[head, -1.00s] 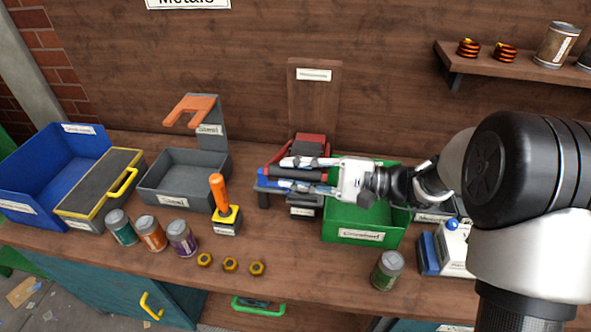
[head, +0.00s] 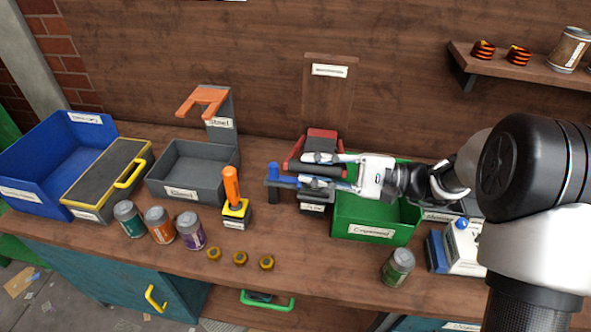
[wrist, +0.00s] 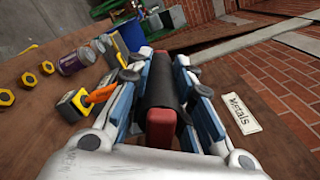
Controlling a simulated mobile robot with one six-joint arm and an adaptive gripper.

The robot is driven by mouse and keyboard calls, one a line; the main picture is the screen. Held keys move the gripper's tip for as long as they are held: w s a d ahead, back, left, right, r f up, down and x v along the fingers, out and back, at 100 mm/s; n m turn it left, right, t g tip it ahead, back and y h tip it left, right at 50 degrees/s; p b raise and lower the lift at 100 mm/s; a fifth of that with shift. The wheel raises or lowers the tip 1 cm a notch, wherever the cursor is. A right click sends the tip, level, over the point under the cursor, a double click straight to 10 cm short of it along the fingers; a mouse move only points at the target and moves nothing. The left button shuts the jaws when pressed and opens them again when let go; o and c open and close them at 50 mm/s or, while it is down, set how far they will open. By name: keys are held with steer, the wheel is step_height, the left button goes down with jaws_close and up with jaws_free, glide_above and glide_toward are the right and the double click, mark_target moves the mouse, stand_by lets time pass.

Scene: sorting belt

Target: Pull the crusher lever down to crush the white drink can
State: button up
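The crusher (head: 321,140) stands against the back wall, with a red top and dark body, left of a green bin. Its lever has a black grip (head: 316,169), seen also in the wrist view (wrist: 161,80) on a red bar. My gripper (head: 312,170) reaches in from the right, one finger on each side of the black grip. In the wrist view both finger pads lie close against the grip, so it looks shut on it. The white drink can cannot be made out; my gripper and the lever cover much of the crusher.
The green bin (head: 372,232) lies under my gripper's wrist. A grey bin (head: 187,192), a blue bin (head: 38,201) and an orange-handled tool (head: 232,185) stand left. Several cans, including a purple one (head: 190,230), and brass nuts (head: 239,258) lie in front.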

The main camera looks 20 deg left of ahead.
mark_target(332, 169)
steer(key=s+v, duration=0.1)
steer(key=v, duration=0.7)
steer(key=shift+d, duration=0.55)
steer(key=x, duration=0.5)
steer(key=w+x, duration=0.1)
steer(key=x, duration=0.1)
steer(key=shift+s+a+r, duration=0.1)
steer(key=shift+a+r, duration=0.15)
steer(key=shift+a, duration=0.3)
steer(key=shift+v, duration=1.2)
steer(key=shift+o, duration=0.5)
steer(key=w+v, duration=0.1)
steer(key=v, duration=0.6)
steer(key=shift+r, duration=0.15)
steer(key=shift+s+a, duration=0.1)
steer(key=shift+a, duration=0.05)
steer(key=shift+d, duration=0.3)
steer(key=p+v, duration=0.1)
steer(key=v, duration=1.1)
steer(key=shift+d+p, duration=0.1)
steer(key=shift+p, duration=0.4)
steer(key=shift+c, duration=0.4)
